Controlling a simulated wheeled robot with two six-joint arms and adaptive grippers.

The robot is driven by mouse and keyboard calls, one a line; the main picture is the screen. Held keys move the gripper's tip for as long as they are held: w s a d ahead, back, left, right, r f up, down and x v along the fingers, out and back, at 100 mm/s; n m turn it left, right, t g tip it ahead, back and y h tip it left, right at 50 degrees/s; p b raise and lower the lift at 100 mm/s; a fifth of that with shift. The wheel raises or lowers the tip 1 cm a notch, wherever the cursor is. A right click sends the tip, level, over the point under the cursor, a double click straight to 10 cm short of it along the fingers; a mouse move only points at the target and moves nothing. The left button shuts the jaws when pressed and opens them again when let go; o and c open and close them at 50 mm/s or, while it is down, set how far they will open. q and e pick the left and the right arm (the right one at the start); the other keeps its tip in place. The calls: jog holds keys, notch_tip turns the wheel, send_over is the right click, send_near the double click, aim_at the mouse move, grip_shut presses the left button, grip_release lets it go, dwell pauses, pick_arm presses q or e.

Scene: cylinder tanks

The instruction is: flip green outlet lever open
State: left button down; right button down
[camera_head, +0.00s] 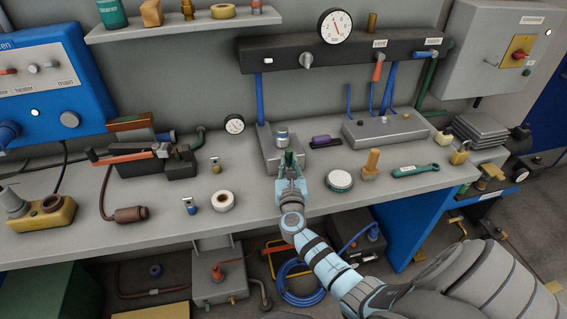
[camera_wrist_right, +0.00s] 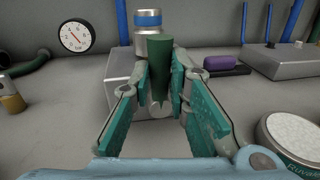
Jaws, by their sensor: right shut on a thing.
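The green lever (camera_wrist_right: 160,60) stands upright between my right fingers in the right wrist view. It rises in front of a grey metal block (camera_wrist_right: 122,72) that has a silver cylinder with a blue band (camera_wrist_right: 149,30) on top. In the head view the grey block (camera_head: 262,155) sits on the bench under a blue pipe. My right gripper (camera_head: 289,163) reaches it from the front and is shut on the green lever, hiding most of it there. My left gripper is not in view.
A purple-topped object (camera_head: 322,141) and a round white-topped tin (camera_head: 339,181) lie close on the right. A white tape roll (camera_head: 224,201) and a small gauge (camera_head: 234,124) are on the left. A black manifold (camera_head: 345,51) hangs above. The bench front is fairly clear.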

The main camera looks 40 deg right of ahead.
jog(key=shift+f, duration=0.15)
jog(key=c, duration=1.5)
grip_release()
jog(key=shift+a, duration=0.1)
jog(key=shift+c, duration=0.2)
jog(key=v, duration=1.2)
